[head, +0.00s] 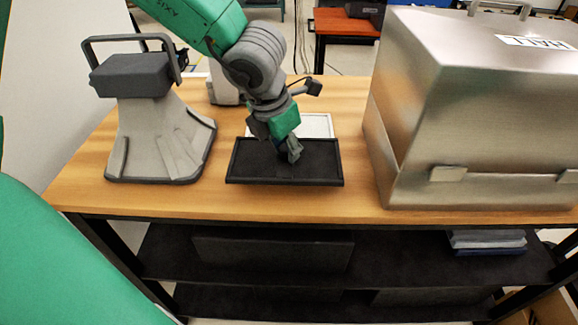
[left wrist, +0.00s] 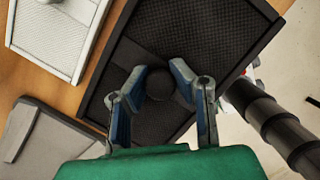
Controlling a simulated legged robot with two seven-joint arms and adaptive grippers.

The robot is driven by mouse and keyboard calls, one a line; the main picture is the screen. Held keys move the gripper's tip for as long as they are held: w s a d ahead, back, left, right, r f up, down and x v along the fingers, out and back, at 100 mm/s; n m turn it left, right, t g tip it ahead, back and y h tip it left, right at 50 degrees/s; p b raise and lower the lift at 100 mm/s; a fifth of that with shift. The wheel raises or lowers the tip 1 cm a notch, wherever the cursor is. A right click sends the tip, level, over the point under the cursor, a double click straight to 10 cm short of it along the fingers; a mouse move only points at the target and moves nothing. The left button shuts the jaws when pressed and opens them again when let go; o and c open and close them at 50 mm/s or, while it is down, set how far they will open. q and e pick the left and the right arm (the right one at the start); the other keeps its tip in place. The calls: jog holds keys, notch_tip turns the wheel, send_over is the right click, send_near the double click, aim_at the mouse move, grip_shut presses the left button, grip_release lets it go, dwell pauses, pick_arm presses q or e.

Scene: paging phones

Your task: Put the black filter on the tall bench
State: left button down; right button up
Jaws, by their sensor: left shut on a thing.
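The black filter (head: 320,161) is a flat, dark, framed rectangle over the front middle of the wooden-topped bench (head: 240,203). My left gripper (head: 290,152) comes down from above and is shut on the filter's middle. In the left wrist view the fingers (left wrist: 165,95) stand on both sides of the filter's round black knob, and the filter (left wrist: 195,28) spreads out beneath them. One side of it shows against the pale floor there. I cannot tell how far it is above the bench top. My right gripper is not in view.
A white filter (head: 316,125) lies just behind the black one. A grey machine with a handle (head: 160,130) stands to the left, and a large metal case (head: 460,110) to the right. Dark shelves (head: 380,255) lie below the bench top. A red-topped table (head: 340,24) stands behind.

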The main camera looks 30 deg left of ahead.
aim_at(288, 163)
pick_arm(q)
jog(key=x, duration=0.3)
jog(key=b+x, duration=0.1)
jog(key=shift+s+a+f, duration=0.1)
jog(key=shift+s+f, duration=0.2)
jog(key=shift+f, duration=0.1)
jog(key=shift+a+f, duration=0.1)
jog(key=shift+f, duration=0.05)
jog(key=shift+a, duration=0.1)
jog(key=c, duration=1.4)
grip_release()
jog(key=shift+r, duration=0.45)
jog(key=p+v, duration=0.3)
jog(key=v, duration=0.8)
jog(key=shift+s+r, duration=0.1)
jog(key=shift+r, duration=0.05)
